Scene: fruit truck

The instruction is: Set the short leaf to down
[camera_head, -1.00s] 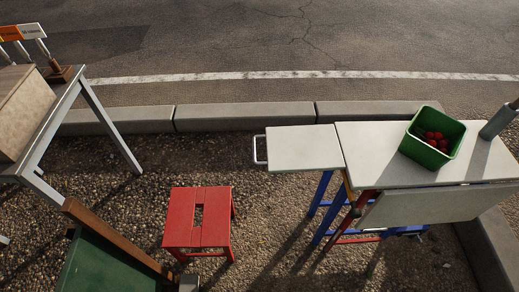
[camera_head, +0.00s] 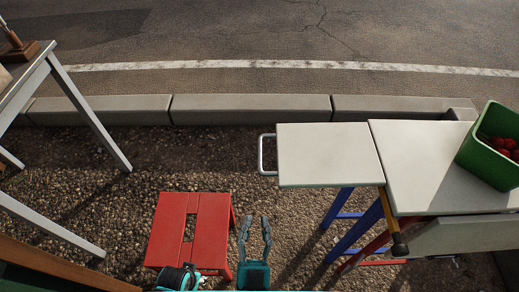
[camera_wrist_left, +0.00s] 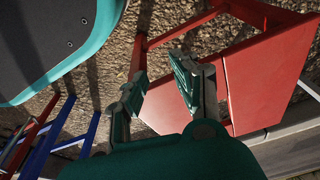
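The short leaf (camera_head: 330,157) is a pale panel at the left end of the folding table, level with the tabletop (camera_head: 425,165). A metal handle (camera_head: 262,155) sticks out from its left edge. A brown-and-black support (camera_head: 393,222) shows under the joint. My right gripper (camera_head: 255,220) points up the picture with its fingers apart, empty, below and left of the leaf and not touching it. My left gripper (camera_wrist_left: 158,68) is open and empty in the left wrist view, over the red stool; in the head view only its teal and black wrist shows, at the bottom.
The red stool (camera_head: 163,230) stands on gravel left of the right gripper. The long leaf (camera_head: 465,236) hangs at the table's front. A green crate (camera_head: 480,160) of red fruit stands on the tabletop. A grey-legged table (camera_head: 92,110) is at left; kerb stones (camera_head: 250,109) run behind.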

